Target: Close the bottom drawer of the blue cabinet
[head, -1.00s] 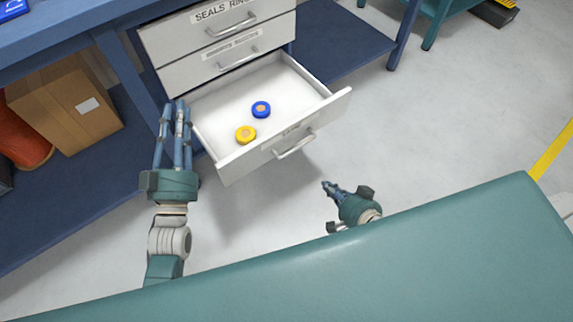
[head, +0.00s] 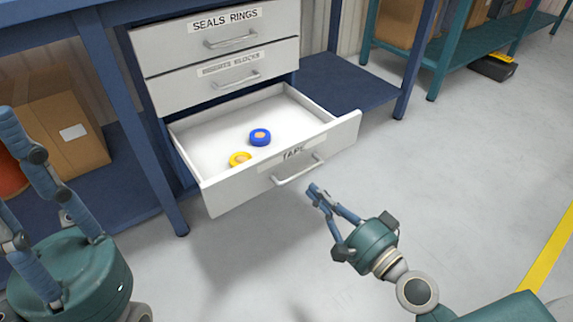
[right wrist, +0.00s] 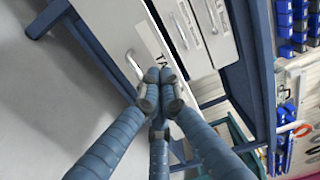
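The blue cabinet's bottom drawer (head: 235,190), with a white front labelled as tape, is pulled out. A blue roll (head: 260,137) and a yellow roll (head: 239,159) lie inside. Its bar handle (head: 298,172) also shows in the right wrist view (right wrist: 133,63). My right gripper (head: 316,192) has its fingertips together, just in front of the drawer front, below and right of the handle. In the right wrist view its fingertips (right wrist: 158,90) meet with nothing between them; contact with the drawer cannot be told. My left gripper (head: 10,168) is at the left edge, fingers spread and empty.
Two shut drawers, seals rings (head: 220,35) and one below it (head: 225,77), sit above. A cabinet leg (head: 140,150) and a cardboard box (head: 65,130) are to the left. Open floor (head: 470,180) lies to the right; a teal shelf (head: 480,45) stands behind.

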